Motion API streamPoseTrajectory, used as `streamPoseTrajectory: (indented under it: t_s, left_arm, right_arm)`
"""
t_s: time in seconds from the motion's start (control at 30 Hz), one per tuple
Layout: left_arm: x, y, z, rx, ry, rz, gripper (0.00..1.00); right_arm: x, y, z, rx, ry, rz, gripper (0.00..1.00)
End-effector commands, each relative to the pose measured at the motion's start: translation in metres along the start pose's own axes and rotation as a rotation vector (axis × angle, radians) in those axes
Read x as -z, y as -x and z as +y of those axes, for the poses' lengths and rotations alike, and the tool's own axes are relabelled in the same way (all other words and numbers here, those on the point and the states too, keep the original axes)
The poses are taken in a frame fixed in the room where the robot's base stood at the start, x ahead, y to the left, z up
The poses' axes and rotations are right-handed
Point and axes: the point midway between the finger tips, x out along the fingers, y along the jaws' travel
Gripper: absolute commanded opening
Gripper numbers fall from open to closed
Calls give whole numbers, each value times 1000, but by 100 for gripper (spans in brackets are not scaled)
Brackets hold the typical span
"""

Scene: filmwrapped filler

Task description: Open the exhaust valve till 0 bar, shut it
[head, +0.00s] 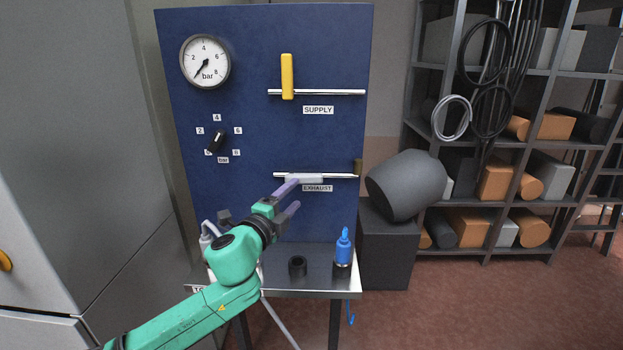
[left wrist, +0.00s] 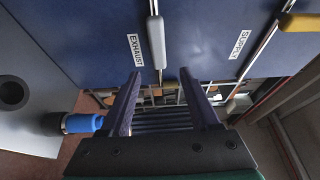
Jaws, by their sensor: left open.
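The blue panel (head: 260,130) carries the EXHAUST pipe (head: 345,176) with a pale grey valve handle (head: 312,179) lying along it. In the left wrist view the handle (left wrist: 157,42) also runs in line with its pipe. My left gripper (head: 297,193) is open in front of the exhaust handle, with one finger overlapping it in the head view. In the wrist view the handle's near end shows between the open fingertips (left wrist: 162,74); contact cannot be told. The gauge (head: 205,62) needle points lower left, near the zero end. My right gripper is out of view.
The yellow SUPPLY handle (head: 287,76) stands across its pipe above. Below, a metal table (head: 320,281) holds a blue-topped bottle (head: 343,252) and black ring (head: 298,266). A grey drum (head: 405,185) stands right of the panel.

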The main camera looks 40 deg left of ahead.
Motion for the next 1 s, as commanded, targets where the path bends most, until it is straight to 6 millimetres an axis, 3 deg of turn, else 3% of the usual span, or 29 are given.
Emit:
streamPoseTrajectory:
  t_s: [0.2, 0.4, 0.6, 0.87, 1.0]
  left_arm:
    - [-2, -52, -4, 4, -3, -5, 62]
    - [-3, -86, -2, 0, 6, -7, 62]
    - [-2, -104, 0, -2, 3, -5, 62]
    - [-1, -106, 2, -3, 2, -3, 62]
    - [-1, -106, 1, -3, 3, -3, 13]
  right_arm:
    - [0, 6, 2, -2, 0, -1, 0]
    - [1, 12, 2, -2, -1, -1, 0]
    - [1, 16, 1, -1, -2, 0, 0]
    - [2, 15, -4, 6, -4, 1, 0]
    - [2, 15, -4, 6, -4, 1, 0]
